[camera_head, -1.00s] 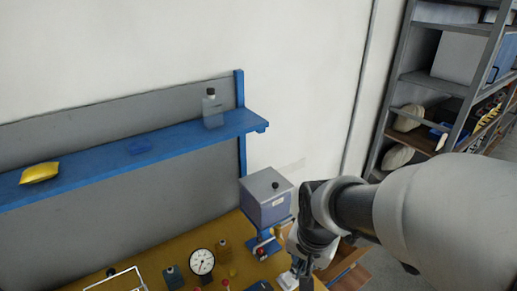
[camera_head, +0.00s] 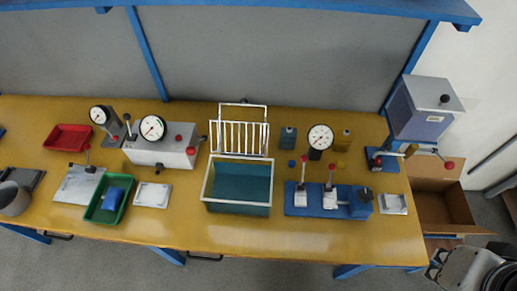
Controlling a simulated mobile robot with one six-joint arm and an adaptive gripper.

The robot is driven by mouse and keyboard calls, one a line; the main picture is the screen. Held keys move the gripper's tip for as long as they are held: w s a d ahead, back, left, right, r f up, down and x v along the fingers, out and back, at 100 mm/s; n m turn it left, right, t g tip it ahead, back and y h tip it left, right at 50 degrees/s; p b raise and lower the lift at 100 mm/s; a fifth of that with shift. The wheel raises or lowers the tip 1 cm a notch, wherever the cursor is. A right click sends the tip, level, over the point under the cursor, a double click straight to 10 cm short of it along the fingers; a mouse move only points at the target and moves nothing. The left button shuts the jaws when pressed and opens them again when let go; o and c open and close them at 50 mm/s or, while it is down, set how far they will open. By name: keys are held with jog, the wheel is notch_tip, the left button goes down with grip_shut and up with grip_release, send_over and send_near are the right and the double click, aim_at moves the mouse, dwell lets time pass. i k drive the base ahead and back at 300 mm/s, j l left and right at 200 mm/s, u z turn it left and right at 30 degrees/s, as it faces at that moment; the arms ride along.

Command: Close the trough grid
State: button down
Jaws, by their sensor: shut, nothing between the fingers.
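The trough (camera_head: 238,207) is a teal, water-coloured box with a white rim, standing at the middle of the workbench. Its white barred grid (camera_head: 240,137) stands raised at the trough's back edge, so the top of the trough is uncovered. A small dark knob or handle shows at the grid's top edge. My gripper (camera_head: 433,271) is at the bottom right corner, partly cut off by the frame. It is shut and empty, beyond the bench's right end and far from the grid.
A blue base with red-knobbed clamps (camera_head: 325,207) and a dial gauge (camera_head: 320,137) stand right of the trough. A grey box with a gauge (camera_head: 160,148) and a green tray (camera_head: 106,203) stand left. An open cardboard box (camera_head: 442,205) is right of the bench.

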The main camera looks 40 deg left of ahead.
aim_at(244, 101)
jog(key=u, duration=1.95)
jog(key=i+j, duration=0.25)
jog(key=i, duration=0.25)
jog(key=l+z, duration=0.05)
